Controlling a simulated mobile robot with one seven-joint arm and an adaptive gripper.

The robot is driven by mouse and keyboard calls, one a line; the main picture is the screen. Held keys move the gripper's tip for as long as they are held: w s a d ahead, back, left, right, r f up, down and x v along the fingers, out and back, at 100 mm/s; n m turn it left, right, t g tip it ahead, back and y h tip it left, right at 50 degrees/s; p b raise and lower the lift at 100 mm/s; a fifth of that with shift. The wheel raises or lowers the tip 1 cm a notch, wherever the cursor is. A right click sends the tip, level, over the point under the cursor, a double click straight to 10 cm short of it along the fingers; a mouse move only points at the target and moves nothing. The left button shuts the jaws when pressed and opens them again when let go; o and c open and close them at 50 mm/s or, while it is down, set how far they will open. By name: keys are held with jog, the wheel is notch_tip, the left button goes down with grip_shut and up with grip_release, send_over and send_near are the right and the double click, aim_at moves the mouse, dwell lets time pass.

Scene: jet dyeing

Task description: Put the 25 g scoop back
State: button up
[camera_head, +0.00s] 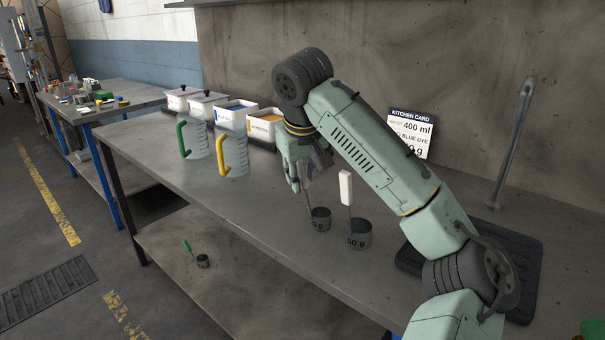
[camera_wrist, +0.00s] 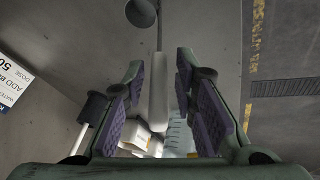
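The 25 g scoop is the dark cup (camera_head: 320,219) with a thin rod rising on its left; only part of its label shows. My gripper (camera_head: 308,170) is above it, pointing down, and hides the handle in the head view. In the wrist view a pale handle (camera_wrist: 158,100) lies between my purple finger pads (camera_wrist: 160,95), with visible gaps on both sides, so my gripper looks open around it. I cannot tell whether the cup touches the bench. The 50 g scoop (camera_head: 359,234) stands just to the right, its white handle upright.
The grey bench (camera_head: 260,225) is clear in front. A yellow-handled jug (camera_head: 234,155) and a green-handled jug (camera_head: 193,138) stand left, before several white tubs (camera_head: 265,127). A recipe card (camera_head: 411,130) and dark mat (camera_head: 520,260) are right. A small green-handled scoop (camera_head: 203,261) is on the lower shelf.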

jog(key=shift+o, duration=0.3)
jog(key=shift+r, duration=0.25)
jog(key=v, duration=1.1)
jog(key=shift+s+r+b, duration=0.2)
jog(key=shift+r+b, duration=0.15)
jog(key=shift+b, duration=0.05)
jog(key=shift+a, duration=0.1)
